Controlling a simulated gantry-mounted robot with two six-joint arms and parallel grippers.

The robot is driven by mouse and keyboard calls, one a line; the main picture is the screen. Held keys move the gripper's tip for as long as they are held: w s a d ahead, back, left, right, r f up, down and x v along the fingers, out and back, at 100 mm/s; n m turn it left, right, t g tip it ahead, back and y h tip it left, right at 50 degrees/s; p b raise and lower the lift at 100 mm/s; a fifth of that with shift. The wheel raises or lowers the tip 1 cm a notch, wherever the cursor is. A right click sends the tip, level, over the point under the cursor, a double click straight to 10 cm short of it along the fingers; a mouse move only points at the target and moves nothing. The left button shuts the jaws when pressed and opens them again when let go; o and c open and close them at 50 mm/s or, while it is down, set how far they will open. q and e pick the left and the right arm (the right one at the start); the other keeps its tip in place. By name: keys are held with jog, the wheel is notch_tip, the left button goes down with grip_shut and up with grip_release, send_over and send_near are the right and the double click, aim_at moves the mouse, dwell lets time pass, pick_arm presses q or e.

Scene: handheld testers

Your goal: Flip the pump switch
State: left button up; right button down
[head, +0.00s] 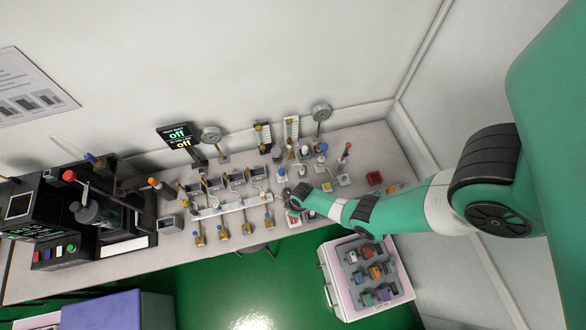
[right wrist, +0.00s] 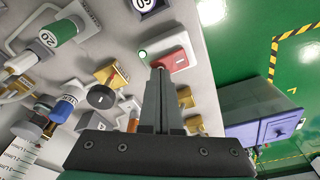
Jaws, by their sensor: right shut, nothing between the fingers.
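My right gripper (head: 294,202) reaches in from the right to the front part of the bench, among small fittings. In the right wrist view its fingers (right wrist: 160,75) are closed together and hold nothing. Their tips are at a small white-based unit with a red part (right wrist: 176,60), which looks like a switch; I cannot tell whether they touch it. No label names it as the pump switch. A small display (head: 179,135) at the back of the bench reads "off" in green and in yellow. My left gripper is not in view.
A black machine (head: 85,215) fills the left end. A white case of small devices (head: 340,283) sits below the bench at right. Fittings crowd the gripper, including a green cylinder (right wrist: 58,33).

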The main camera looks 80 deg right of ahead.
jog(key=shift+f, duration=0.3)
jog(key=shift+r, duration=0.1)
notch_tip(320, 180, up, 7)
jog(key=p, duration=0.6)
jog(key=shift+p, duration=0.3)
